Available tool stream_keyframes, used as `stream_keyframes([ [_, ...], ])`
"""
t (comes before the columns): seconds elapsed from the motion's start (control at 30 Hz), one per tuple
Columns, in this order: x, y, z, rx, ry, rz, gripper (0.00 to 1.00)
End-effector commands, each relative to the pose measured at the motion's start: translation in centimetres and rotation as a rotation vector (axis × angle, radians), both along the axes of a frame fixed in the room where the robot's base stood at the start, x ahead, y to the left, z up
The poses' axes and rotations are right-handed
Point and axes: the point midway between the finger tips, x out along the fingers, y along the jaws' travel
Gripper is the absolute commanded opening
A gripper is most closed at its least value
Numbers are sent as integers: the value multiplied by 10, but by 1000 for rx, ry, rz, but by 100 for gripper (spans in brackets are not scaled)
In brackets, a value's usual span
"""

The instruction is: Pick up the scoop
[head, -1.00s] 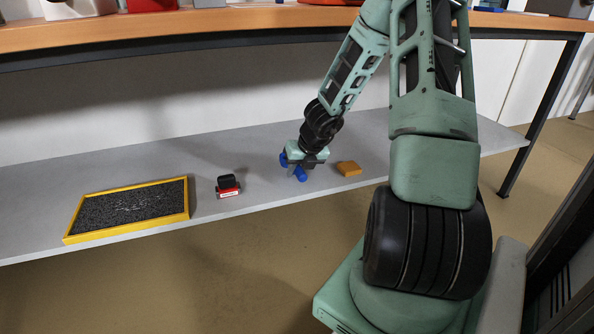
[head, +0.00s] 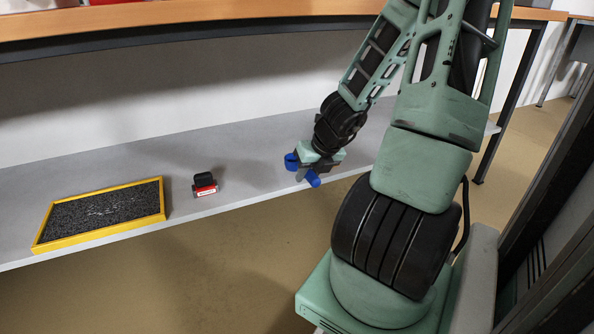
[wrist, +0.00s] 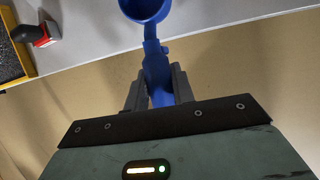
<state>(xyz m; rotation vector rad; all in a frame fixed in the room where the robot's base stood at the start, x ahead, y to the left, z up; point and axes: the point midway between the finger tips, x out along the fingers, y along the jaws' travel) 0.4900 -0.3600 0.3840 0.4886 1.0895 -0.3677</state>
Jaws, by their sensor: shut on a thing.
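The blue scoop (wrist: 157,66) is between the fingers of my gripper (wrist: 158,92) in the wrist view, with its round cup pointing away from the palm. My gripper is shut on its handle. In the head view the scoop (head: 313,180) shows at the end of my gripper (head: 307,174), at the front edge of the grey shelf. Part of the scoop is hidden by the gripper there. I cannot tell how high it is above the shelf.
A red and black stamp-like object (head: 205,186) stands on the grey shelf (head: 240,185) left of the gripper. A yellow-framed tray with dark granular filling (head: 100,212) lies farther left. A wooden tabletop (head: 200,18) runs above the shelf.

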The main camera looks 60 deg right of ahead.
Motion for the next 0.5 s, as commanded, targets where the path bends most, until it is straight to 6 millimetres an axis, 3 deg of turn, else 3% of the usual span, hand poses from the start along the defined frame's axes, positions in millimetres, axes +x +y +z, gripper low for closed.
stream_keyframes([
  [0.5,-34,3,-6,-9,0,0,2],
])
